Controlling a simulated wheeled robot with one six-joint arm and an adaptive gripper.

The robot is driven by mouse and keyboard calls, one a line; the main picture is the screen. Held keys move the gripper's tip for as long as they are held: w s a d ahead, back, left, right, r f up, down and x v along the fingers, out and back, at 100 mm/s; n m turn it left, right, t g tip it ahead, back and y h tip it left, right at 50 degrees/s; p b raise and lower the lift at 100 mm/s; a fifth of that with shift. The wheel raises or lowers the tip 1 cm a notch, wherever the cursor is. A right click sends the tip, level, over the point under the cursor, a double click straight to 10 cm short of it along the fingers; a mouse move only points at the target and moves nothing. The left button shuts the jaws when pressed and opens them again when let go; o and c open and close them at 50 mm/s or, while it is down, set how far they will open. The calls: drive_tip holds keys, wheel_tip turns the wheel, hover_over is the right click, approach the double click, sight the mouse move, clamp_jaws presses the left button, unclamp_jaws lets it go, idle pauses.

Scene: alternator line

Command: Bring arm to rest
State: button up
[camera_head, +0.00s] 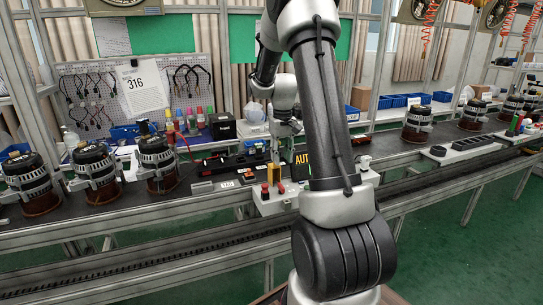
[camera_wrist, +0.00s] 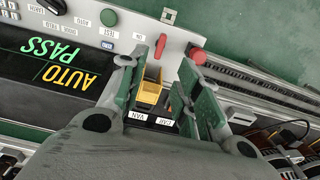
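My arm (camera_head: 325,105) is raised and bent over the test station, its upper link crossing the middle of the head view. In the wrist view my gripper (camera_wrist: 172,66) points down at the white control panel, with its two green-padded fingers apart. A yellow block-like part (camera_wrist: 150,86) on the panel shows between the fingers; I see no contact with it. In the head view the yellow part (camera_head: 273,172) stands on the white control box (camera_head: 268,204). My gripper's fingertips are hard to make out there, partly hidden by the arm.
Several alternators (camera_head: 158,163) stand on the line at left, others (camera_head: 417,124) at right. A screen reading AUTO PASS (camera_wrist: 62,62) lies beside the fingers. A red button (camera_wrist: 198,56) and a green button (camera_wrist: 109,18) are on the panel. Green floor (camera_head: 455,240) in front is clear.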

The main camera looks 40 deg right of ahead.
drive_tip(key=s+a+r+n+t, duration=0.1)
drive_tip(key=s+a+r, duration=0.4)
drive_tip(key=s, duration=0.3)
drive_tip(key=s+a+r+t, duration=0.2)
drive_tip(key=s+a+r, duration=0.3)
drive_tip(key=s, duration=0.4)
drive_tip(key=s+a+r+n+t, duration=0.1)
drive_tip(key=s+a+r, duration=0.4)
drive_tip(key=s+a, duration=0.2)
drive_tip(key=shift+s+r+n, duration=0.3)
drive_tip(key=shift+s+r, duration=0.05)
drive_tip(key=shift+s, duration=0.9)
